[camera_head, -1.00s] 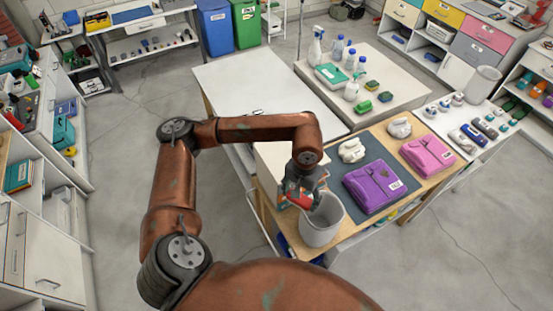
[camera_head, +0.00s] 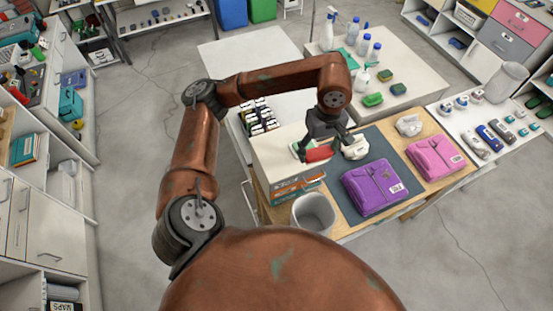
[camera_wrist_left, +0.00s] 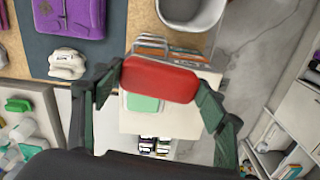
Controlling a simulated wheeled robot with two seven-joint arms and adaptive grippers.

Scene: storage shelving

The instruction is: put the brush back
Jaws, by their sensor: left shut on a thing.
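My left gripper (camera_head: 322,152) is shut on a red, rounded block (camera_head: 317,155), which looks like the brush; no bristles show. In the left wrist view the red brush (camera_wrist_left: 160,79) lies across between the fingertips of my gripper (camera_wrist_left: 158,86). It is held above the white box top (camera_head: 276,158), near its right edge. A green, pale-rimmed thing (camera_wrist_left: 142,103) shows beneath the brush on the white top, partly hidden. My right gripper is not in view.
A grey bin (camera_head: 314,212) stands near the table's front edge, beside several flat boxes or books (camera_head: 298,187). A purple bag (camera_head: 372,186) lies on a dark mat (camera_head: 384,148), with a pink bag (camera_head: 434,157) farther right. A white crumpled thing (camera_head: 356,149) sits close beside my gripper.

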